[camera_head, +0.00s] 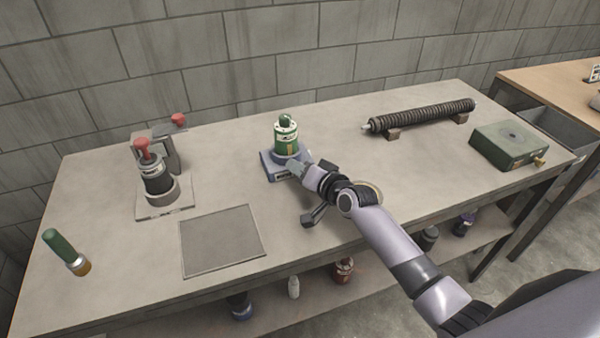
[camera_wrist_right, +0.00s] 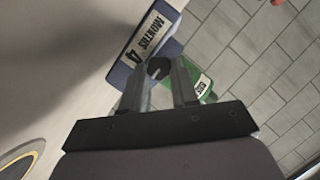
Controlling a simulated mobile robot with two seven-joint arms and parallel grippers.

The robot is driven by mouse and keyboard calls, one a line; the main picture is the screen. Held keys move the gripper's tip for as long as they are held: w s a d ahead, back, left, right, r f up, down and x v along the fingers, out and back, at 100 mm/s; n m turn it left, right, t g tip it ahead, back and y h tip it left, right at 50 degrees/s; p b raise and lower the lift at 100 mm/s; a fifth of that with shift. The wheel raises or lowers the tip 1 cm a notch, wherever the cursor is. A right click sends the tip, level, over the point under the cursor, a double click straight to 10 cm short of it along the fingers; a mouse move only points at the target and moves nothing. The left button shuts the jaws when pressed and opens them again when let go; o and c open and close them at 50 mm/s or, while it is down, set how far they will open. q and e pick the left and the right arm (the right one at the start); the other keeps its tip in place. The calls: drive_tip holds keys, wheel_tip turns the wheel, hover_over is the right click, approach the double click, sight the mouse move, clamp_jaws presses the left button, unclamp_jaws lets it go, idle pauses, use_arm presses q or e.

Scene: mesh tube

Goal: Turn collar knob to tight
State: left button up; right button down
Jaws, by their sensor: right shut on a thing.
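A green cylindrical device (camera_head: 286,138) with a dark green rounded top stands upright on a blue-grey base (camera_head: 270,168) at the middle of the table. My right gripper (camera_head: 297,168) reaches it from the lower right, at the front of the base. In the right wrist view my fingers (camera_wrist_right: 160,85) are shut on a small dark knob (camera_wrist_right: 158,67) between their tips. Behind it show the blue base (camera_wrist_right: 122,72) with a lettered white label and part of the green body (camera_wrist_right: 205,84). The knob's marks and setting cannot be read. My left gripper is not in view.
A dark device with a red knob (camera_head: 142,145) stands at left. A grey mat (camera_head: 221,241) and a green-handled tool (camera_head: 66,250) lie at front left. A ribbed tube (camera_head: 422,115) and green box (camera_head: 509,143) are at right. The table between mat and device is clear.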

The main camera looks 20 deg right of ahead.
drive_tip(key=shift+m, duration=0.3)
drive_tip(key=c, duration=0.9)
unclamp_jaws()
drive_tip(key=shift+o, duration=0.2)
drive_tip(key=shift+p+v, duration=0.35)
drive_tip(key=shift+v, duration=3.2)
drive_tip(key=shift+d, duration=0.1)
drive_tip(key=shift+f, duration=0.1)
